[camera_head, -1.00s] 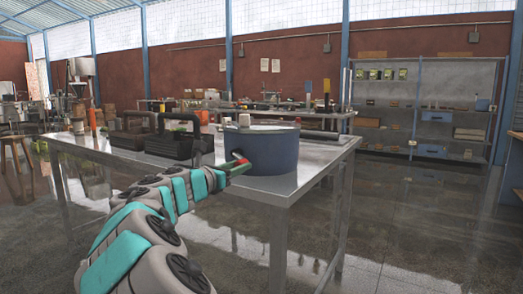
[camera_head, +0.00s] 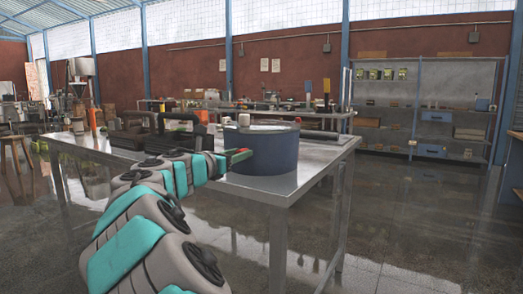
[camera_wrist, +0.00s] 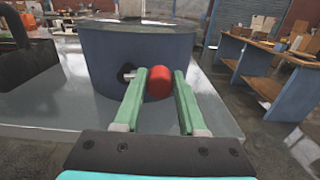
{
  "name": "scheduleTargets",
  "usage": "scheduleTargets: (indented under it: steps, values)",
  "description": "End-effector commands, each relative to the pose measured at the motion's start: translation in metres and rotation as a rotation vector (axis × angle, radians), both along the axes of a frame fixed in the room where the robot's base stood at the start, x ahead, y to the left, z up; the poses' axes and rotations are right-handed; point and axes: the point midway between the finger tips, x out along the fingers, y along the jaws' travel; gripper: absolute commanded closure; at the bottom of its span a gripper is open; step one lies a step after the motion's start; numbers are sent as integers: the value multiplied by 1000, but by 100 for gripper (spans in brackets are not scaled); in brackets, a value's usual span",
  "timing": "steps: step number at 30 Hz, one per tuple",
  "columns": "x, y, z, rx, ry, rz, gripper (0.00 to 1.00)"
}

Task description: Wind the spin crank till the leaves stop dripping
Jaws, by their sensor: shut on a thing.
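A round blue drum (camera_head: 272,154) with a pale lid stands near the front right corner of a metal table. It also fills the upper middle of the wrist view (camera_wrist: 140,55). A dark hole shows in its near side in the wrist view, with a short light metal rod beside it. A red crank knob (camera_wrist: 159,82) sits in front of the drum wall. My gripper (camera_wrist: 160,78) is shut on the red knob, one green finger on each side. In the head view my gripper (camera_head: 239,156) reaches the drum's left side. The leaves and any dripping are not visible.
The metal table (camera_head: 240,185) has a clear strip along its front edge. Dark open-topped bins (camera_head: 128,137) stand left of the drum, close to my arm. A small white cup-like thing (camera_head: 244,119) shows at the drum's rim. Shelving (camera_head: 425,105) stands far right.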

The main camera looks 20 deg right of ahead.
Motion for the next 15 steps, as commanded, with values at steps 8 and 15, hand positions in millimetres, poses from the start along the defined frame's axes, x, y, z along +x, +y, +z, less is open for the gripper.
scheduleTargets:
  steps: [8, 15]
  values:
    - [4, 3, 13, -1, 2, 5, 100]
    - [6, 5, 19, 1, 0, 5, 100]
